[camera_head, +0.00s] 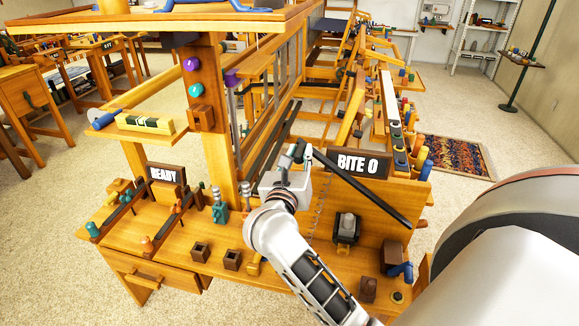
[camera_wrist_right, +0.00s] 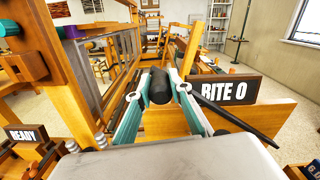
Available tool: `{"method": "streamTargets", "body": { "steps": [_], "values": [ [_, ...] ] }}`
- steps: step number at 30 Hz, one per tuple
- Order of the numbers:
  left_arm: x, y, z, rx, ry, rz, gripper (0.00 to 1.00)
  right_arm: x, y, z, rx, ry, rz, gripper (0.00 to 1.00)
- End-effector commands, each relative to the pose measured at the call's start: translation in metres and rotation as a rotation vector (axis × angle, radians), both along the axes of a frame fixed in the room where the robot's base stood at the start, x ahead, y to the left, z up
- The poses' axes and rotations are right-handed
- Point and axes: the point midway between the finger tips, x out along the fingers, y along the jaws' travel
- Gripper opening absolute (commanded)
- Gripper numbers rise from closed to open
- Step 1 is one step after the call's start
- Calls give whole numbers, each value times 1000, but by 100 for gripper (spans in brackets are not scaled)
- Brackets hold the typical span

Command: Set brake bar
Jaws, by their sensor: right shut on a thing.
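The brake bar is a long black bar (camera_head: 365,188) that slopes down to the right in front of the BITE 0 sign (camera_head: 358,163). It also shows in the right wrist view (camera_wrist_right: 240,122), passing in front of that sign. My right gripper (camera_head: 297,153) is at the bar's upper left end. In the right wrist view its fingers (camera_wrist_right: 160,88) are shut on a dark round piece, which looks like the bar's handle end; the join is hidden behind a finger. My left gripper is in neither view.
The wooden loom bench (camera_head: 190,240) carries a READY sign (camera_head: 166,174), small pegs and square wooden cups (camera_head: 232,260). A wooden post (camera_head: 215,110) rises left of my gripper. A black boxed fitting (camera_head: 347,228) sits below the bar. A patterned rug (camera_head: 455,155) lies behind right.

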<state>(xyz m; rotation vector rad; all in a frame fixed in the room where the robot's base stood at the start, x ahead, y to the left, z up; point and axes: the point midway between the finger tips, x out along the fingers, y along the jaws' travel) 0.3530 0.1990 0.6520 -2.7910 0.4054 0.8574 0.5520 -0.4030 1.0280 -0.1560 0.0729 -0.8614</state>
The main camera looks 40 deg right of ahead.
Motion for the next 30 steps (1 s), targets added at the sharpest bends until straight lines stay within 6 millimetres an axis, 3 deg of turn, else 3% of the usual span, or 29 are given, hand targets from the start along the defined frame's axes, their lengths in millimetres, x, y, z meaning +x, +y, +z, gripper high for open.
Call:
{"method": "streamTargets", "body": {
  "steps": [3,9,24,25,26,27,30],
  "values": [
    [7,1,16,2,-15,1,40,-11,-9,22,34,-46,0,0],
    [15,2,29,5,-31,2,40,-22,-19,37,72,-89,-1,0],
    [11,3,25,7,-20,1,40,-26,-22,41,85,-102,-1,0],
    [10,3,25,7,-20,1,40,-26,-22,41,85,-102,-1,25],
    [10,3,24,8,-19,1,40,-26,-22,40,85,-102,-1,33],
    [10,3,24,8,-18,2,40,-25,-22,40,85,-102,-1,37],
    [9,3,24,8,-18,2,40,-26,-22,40,86,-102,-1,37]
  ]
}}
